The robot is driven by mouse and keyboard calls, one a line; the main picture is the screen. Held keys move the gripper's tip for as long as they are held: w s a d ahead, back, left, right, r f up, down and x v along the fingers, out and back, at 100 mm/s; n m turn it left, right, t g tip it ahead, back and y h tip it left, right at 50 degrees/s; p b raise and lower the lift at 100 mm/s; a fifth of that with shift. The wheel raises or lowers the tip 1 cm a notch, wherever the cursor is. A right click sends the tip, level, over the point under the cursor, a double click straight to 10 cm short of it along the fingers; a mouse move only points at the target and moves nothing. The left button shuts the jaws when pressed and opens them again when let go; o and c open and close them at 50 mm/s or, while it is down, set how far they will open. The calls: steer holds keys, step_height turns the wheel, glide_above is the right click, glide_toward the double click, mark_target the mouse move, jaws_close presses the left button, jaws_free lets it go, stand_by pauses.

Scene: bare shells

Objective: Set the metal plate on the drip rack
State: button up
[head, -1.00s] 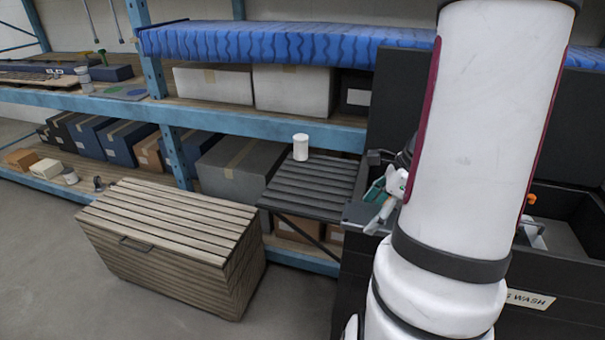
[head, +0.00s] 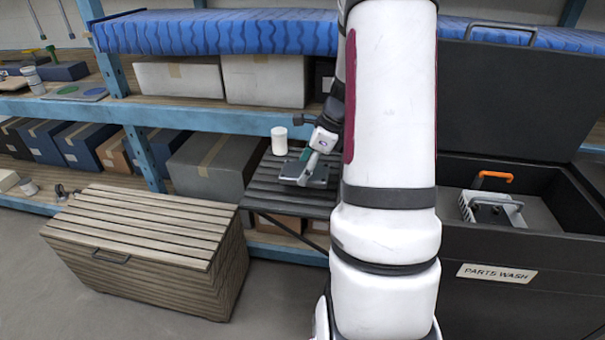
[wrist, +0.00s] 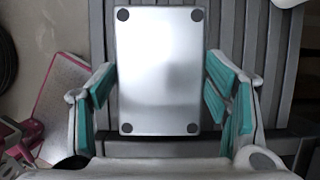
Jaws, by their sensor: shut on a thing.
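The metal plate (wrist: 160,75) is a shiny rectangle with a dark dot at each corner. It lies between the two teal-padded fingers of my gripper (wrist: 160,100) in the wrist view, above or on the dark slats. In the head view the plate (head: 304,174) shows dark over the slatted drip rack (head: 262,193), with my gripper (head: 306,170) on it. My gripper is shut on the plate. Whether the plate touches the slats cannot be told. My arm hides the rack's right side in the head view.
A white cylinder (head: 279,140) stands at the rack's back left. A slatted wooden chest (head: 150,245) is to the left. The black parts wash bin (head: 520,250) is at the right, with a metal basket (head: 492,209) inside. The rack's front left is bare.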

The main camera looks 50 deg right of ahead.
steer(key=shift+w+d+f, duration=0.1)
steer(key=shift+w+d, duration=0.05)
steer(key=shift+w, duration=0.4)
steer(key=shift+w+d+f, duration=0.1)
steer(key=shift+w+d, duration=0.05)
steer(key=shift+w, duration=0.35)
steer(key=shift+f, duration=1.65)
steer(key=shift+f, duration=0.15)
steer(key=o, duration=1.5)
steer(key=shift+o, duration=0.2)
